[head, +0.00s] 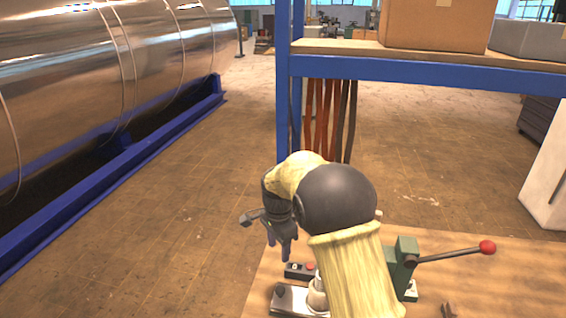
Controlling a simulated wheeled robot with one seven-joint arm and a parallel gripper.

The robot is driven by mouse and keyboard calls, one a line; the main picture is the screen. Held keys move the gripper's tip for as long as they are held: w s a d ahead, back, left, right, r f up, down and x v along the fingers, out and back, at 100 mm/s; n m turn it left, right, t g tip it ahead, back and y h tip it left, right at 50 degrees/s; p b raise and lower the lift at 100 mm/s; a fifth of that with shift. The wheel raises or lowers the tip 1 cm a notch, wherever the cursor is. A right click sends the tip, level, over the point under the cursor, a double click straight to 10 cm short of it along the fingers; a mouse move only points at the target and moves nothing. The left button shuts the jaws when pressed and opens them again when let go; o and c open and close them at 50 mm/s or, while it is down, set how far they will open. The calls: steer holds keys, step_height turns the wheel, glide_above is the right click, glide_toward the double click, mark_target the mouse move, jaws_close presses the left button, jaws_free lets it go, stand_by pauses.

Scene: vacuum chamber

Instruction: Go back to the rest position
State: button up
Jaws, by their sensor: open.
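My gripper (268,236) is in the lower middle of the head view, at the end of my pale yellow-sleeved arm. Its two dark grey fingers are spread apart, with nothing visible between them. It appears above the left edge of a wooden tabletop (500,275); its exact height is unclear. My arm hides part of the tabletop.
On the tabletop, a green lever press (404,262) with a red knob (487,247) is right of my arm. A small control box (298,271) sits below my gripper. A blue shelf (430,72) holds a cardboard box (435,22). A metal cylinder (110,65) lies left; floor between is clear.

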steer(key=s+d+n+t, duration=0.1)
steer(key=s+d+n, duration=0.4)
steer(key=s+d, duration=0.3)
steer(key=s+d+r+n+t, duration=0.1)
steer(key=s+d+n, duration=0.5)
steer(key=s, duration=0.8)
steer(key=d, duration=0.3)
steer(key=shift+s+d+t, duration=0.15)
steer(key=shift+s+t, duration=0.15)
steer(key=shift+s, duration=0.05)
